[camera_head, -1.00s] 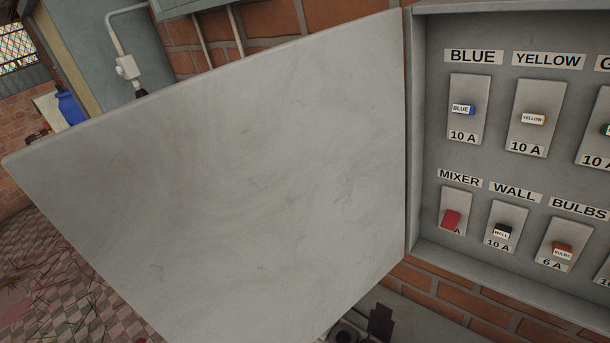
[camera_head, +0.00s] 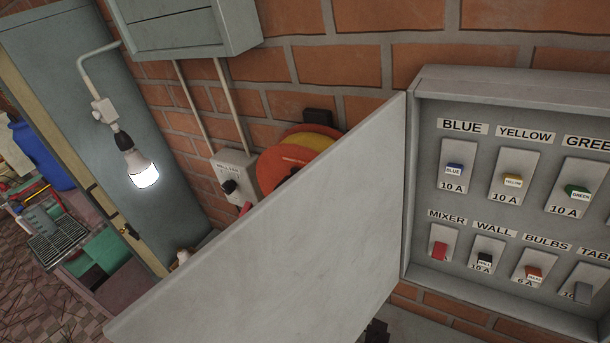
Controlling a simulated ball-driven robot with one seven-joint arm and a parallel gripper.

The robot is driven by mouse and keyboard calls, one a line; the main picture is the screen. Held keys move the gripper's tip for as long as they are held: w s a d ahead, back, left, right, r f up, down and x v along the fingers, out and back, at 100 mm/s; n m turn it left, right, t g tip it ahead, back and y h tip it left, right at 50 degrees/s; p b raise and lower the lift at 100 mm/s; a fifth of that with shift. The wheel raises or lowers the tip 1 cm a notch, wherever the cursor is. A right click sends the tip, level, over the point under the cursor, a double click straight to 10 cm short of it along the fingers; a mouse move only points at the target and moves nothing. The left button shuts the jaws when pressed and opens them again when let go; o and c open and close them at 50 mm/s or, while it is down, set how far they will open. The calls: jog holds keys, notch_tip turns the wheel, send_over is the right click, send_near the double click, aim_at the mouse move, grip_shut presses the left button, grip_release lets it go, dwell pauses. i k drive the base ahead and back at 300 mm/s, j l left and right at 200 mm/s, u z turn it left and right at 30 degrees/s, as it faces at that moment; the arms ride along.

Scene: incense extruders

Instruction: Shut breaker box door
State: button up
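The breaker box (camera_head: 510,87) is fixed to the brick wall at the right. Its front is open and shows labelled breakers in two rows, including blue, yellow, green, mixer, wall and bulbs. The grey breaker box door (camera_head: 300,235) hangs from the box's left edge and stands wide open, swung out to the left and toward me. Its lower part is cut off by the picture's bottom edge. My gripper is not in view, and nothing shows touching the door.
Left of the box, a lit bulb (camera_head: 141,168) hangs from a bent pipe. A grey switch box (camera_head: 234,172) and an orange-red disc (camera_head: 285,166) sit on the wall behind the door. A blue container (camera_head: 40,158) and crates stand at far left.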

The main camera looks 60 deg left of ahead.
aim_at(315, 261)
jog(key=k+j, duration=0.1)
jog(key=j, duration=0.25)
jog(key=j+z, duration=0.15)
jog(key=j, duration=0.25)
jog(key=k+j, duration=0.15)
jog(key=j, duration=0.2)
jog(key=k+j+z, duration=0.1)
jog(key=j, duration=0.25)
jog(key=k+j+z, duration=0.1)
jog(key=j, duration=0.25)
